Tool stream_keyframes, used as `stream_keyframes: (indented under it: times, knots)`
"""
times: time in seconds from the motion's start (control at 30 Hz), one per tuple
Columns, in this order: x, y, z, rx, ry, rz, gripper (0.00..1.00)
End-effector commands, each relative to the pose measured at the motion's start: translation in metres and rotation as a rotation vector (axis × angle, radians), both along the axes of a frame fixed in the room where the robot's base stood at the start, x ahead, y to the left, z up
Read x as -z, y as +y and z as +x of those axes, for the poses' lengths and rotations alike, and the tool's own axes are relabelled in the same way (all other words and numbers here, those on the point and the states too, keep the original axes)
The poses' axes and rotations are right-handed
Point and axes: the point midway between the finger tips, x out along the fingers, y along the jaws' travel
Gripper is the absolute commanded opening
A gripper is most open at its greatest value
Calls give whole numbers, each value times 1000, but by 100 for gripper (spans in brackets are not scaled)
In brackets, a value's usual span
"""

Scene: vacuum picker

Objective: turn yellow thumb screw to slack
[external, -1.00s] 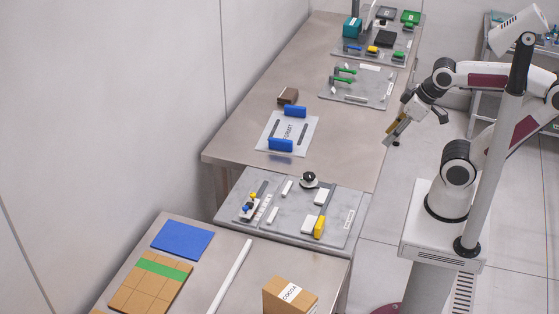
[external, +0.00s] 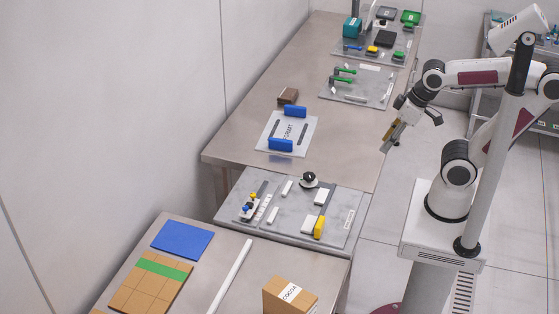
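A small fixture with yellow and blue knobs sits at the left end of the grey board (external: 335,236) in the external view. The yellow knob (external: 253,196) is at its upper end, most likely the yellow thumb screw; its turn position is too small to read. A second yellow spot shows lower on the fixture. My gripper (external: 391,141) is in the air to the upper right of the board, beyond the table's right edge, well apart from the fixture. Its fingers look spread apart, with nothing seen between them.
The board also carries a black knob (external: 309,178), a yellow block (external: 320,228) and white blocks. Behind it, the long table (external: 240,150) bears a sheet with blue handles (external: 281,145). In front are a blue pad (external: 182,241), a white rod (external: 230,276) and a cardboard box (external: 289,296).

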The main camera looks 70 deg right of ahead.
Motion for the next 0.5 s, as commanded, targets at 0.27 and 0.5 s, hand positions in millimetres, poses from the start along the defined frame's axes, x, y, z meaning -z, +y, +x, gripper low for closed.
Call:
stream_keyframes:
  times: [0.27,0.5]
  knots:
    - [15,12,23,-58,100,-20,30]
    - [24,22,51,-96,158,-46,30]
